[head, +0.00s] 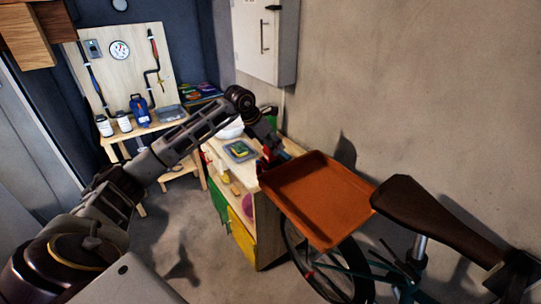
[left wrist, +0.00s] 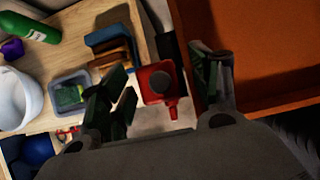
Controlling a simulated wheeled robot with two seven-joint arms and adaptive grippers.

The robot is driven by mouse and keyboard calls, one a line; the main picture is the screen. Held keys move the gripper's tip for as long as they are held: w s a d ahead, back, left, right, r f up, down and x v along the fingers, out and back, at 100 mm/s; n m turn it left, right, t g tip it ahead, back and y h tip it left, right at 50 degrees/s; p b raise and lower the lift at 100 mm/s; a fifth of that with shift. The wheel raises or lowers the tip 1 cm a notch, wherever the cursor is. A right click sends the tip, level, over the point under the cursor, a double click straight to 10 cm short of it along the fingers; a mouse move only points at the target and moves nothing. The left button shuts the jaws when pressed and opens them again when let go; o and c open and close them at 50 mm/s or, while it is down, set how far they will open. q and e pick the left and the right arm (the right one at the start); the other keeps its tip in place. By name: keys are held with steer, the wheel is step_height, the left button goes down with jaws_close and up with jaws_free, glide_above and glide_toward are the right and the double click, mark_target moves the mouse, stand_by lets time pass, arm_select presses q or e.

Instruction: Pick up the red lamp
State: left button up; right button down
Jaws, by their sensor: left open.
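The red lamp (left wrist: 157,84), a small red body with a dark round part on it, shows in the left wrist view between the fingers of my left gripper (left wrist: 163,92). The fingers are open and spread to either side of it. I cannot tell whether either finger touches it. In the head view my left gripper (head: 274,152) is over the right end of the wooden shelf unit, beside the orange tray. There it hides most of the lamp; only a little red shows.
The orange tray (head: 318,198) is close to the right of my gripper, and a bicycle seat (head: 430,212) lies beyond. A blue-grey container (left wrist: 70,90), a white bowl (left wrist: 18,102) and a green bottle (left wrist: 38,27) stand on the wooden top left of the lamp.

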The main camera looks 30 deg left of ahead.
arm_select(q)
steer(key=x, duration=0.3)
steer(key=shift+w+a+f+p, duration=0.1)
steer(key=shift+f+p, duration=0.15)
steer(key=shift+p, duration=0.15)
steer(key=shift+w+f, duration=0.2)
steer(key=shift+f, duration=0.15)
arm_select(e)
steer(key=shift+w+a+r, duration=0.1)
steer(key=shift+a+r, duration=0.2)
steer(key=shift+a, duration=0.25)
steer(key=shift+w+a+r, duration=0.1)
steer(key=shift+a+r, duration=0.15)
steer(key=shift+a, duration=0.3)
steer(key=shift+d, duration=0.1)
